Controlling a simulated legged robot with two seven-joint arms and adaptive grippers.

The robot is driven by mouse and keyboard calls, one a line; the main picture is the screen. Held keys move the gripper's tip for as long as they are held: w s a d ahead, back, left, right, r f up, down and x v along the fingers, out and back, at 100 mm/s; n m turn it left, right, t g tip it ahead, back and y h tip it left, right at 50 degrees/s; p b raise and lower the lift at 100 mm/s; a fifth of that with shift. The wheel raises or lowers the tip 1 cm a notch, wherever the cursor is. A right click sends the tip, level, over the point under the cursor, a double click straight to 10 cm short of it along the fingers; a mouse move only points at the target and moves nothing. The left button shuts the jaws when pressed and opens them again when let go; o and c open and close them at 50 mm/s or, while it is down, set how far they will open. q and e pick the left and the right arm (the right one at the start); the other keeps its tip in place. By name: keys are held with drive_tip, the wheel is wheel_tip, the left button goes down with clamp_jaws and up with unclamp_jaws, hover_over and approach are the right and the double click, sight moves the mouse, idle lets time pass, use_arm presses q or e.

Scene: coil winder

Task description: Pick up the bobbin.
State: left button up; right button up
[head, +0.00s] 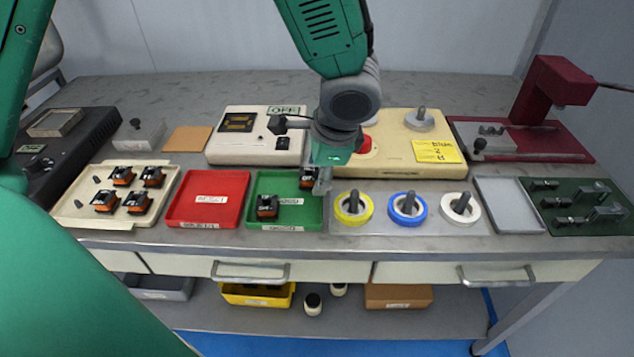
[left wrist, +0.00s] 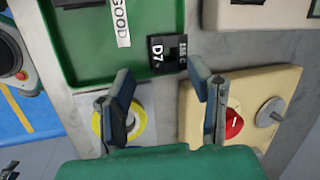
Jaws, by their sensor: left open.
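My right gripper is out of view.
A red tray (head: 208,177) stands beside the green one. Yellow (head: 343,216), blue (head: 396,215) and white (head: 475,215) spools sit right of it. Behind stand a cream machine (head: 395,165) with a red button and a white meter box (head: 225,153).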

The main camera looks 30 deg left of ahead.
sight(305, 174)
use_arm(q)
drive_tip(key=a+f, duration=0.2)
drive_tip(key=a, duration=0.1)
drive_tip(key=shift+w+f, duration=0.1)
drive_tip(key=shift+f, duration=0.1)
drive_tip(key=shift+w+a, duration=0.1)
drive_tip(key=shift+c, duration=0.4)
drive_tip(key=shift+d, duration=0.25)
drive_tip(key=c, duration=0.7)
drive_tip(key=shift+d+r, duration=0.15)
drive_tip(key=shift+d, duration=0.15)
drive_tip(key=shift+c, duration=0.8)
drive_tip(key=shift+d, duration=0.25)
drive_tip(key=shift+c, duration=0.2)
drive_tip(key=shift+a, duration=0.3)
drive_tip(key=shift+r, duration=0.2)
wheel_tip(305, 174, up, 8)
drive_tip(key=shift+r+p, duration=0.25)
drive_tip(key=shift+p, duration=1)
clamp_jaws()
drive_tip(key=shift+r, duration=0.5)
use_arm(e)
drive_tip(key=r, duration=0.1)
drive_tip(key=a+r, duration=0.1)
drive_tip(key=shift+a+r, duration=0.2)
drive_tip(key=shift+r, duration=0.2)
use_arm(q)
drive_tip(key=shift+d, duration=0.1)
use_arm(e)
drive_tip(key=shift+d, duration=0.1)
